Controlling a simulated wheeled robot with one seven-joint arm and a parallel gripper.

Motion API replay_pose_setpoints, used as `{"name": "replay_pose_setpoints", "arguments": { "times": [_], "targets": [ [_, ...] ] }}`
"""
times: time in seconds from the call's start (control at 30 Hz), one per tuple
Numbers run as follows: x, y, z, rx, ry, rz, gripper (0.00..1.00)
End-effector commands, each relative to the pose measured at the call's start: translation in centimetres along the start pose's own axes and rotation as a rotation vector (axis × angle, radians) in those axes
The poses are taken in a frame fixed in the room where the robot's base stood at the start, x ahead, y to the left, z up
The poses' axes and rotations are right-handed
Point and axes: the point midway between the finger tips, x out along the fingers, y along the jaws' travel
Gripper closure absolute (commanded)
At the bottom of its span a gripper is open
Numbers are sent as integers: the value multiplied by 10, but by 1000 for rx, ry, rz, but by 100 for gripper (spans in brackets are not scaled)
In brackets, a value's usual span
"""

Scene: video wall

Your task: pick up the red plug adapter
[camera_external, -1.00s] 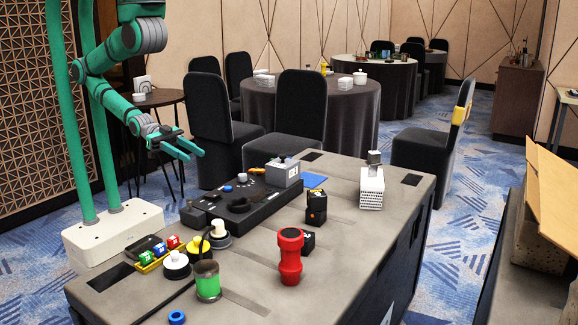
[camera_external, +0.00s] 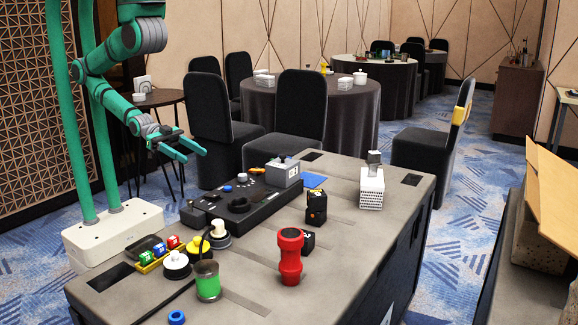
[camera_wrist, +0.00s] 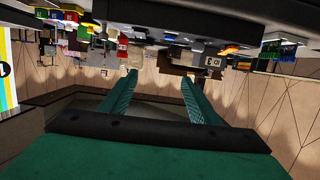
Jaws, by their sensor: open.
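The red plug adapter (camera_external: 290,256) appears to be the thick red cylinder with a flared top, standing upright at the near middle of the grey table (camera_external: 345,235). My gripper (camera_external: 194,154) is in the air past the table's far left edge, well to the left of the red cylinder and higher. Nothing is between its fingers. In the wrist view, the green fingers of my gripper (camera_wrist: 159,76) are spread apart and the scene looks upside down. Small red items show there among the table objects, but I cannot tell which is the adapter.
A black box (camera_external: 308,241) stands against the red cylinder's right side, with a black-orange block (camera_external: 316,207) behind. A green spool (camera_external: 208,281) and white-topped black knob (camera_external: 176,262) lie left. A long black panel (camera_external: 240,200) lies along the far edge. The front right tabletop is clear.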

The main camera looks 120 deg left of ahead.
Motion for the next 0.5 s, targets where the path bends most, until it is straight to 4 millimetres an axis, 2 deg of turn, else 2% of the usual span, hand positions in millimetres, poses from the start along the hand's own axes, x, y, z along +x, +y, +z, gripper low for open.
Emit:
{"name": "replay_pose_setpoints", "arguments": {
  "times": [0.27, 0.37, 0.5],
  "targets": [
    [4, 0, 0, 1, 5, -3, 44],
    [18, -1, 0, 1, 17, -13, 44],
    [54, -4, -2, 7, 45, -32, 44]
  ]
}}
